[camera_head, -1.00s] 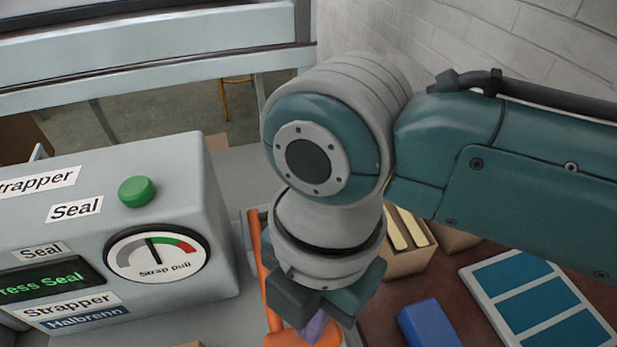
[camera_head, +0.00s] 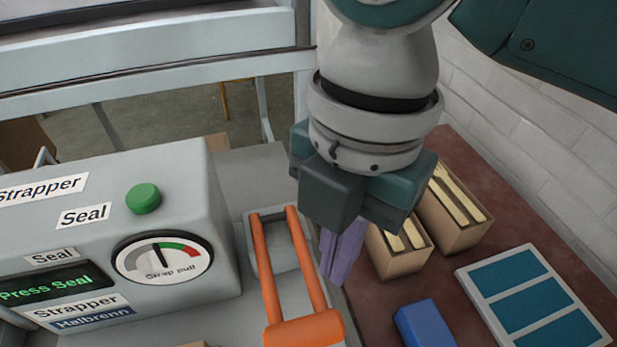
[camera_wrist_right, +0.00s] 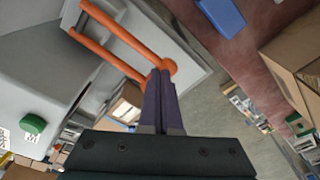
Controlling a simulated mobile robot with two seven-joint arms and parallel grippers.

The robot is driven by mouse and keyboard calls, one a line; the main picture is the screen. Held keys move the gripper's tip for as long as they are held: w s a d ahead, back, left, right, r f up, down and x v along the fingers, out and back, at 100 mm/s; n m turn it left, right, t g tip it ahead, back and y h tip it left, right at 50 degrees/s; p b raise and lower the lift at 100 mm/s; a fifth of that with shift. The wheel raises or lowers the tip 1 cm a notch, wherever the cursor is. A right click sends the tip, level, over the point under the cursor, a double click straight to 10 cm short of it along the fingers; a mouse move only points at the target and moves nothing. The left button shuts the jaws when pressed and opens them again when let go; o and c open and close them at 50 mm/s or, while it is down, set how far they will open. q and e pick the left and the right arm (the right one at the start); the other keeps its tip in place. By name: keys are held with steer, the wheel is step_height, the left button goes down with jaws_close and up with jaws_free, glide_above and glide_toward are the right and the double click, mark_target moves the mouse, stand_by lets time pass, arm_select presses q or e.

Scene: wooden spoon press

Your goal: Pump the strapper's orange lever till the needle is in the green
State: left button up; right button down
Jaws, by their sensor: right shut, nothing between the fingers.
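The strapper (camera_head: 185,175) is a grey box at the left with a green button (camera_head: 143,198). Its dial (camera_head: 162,262) has a needle pointing nearly straight up, at or just left of the green band; I cannot tell exactly. Its display (camera_head: 45,287) reads "Press Seal". The orange lever (camera_head: 303,330) has two arms and a crossbar, lying toward the viewer. My right gripper (camera_head: 332,278) is shut and empty, its purple fingers pointing down just right of the lever. In the wrist view the fingers (camera_wrist_right: 161,75) appear close to the lever (camera_wrist_right: 110,35); contact is unclear. My left gripper is out of view.
Cardboard boxes with pale strips (camera_head: 455,210) stand right of my right gripper on the reddish-brown table. A blue block (camera_head: 425,325) and a tray with blue panels (camera_head: 530,305) lie in front of them. A white brick wall closes the right side.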

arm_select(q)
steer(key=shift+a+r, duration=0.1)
arm_select(e)
step_height(320, 180, up, 3)
steer(key=shift+w+d+f, duration=0.1)
stand_by(1.0)
stand_by(0.4)
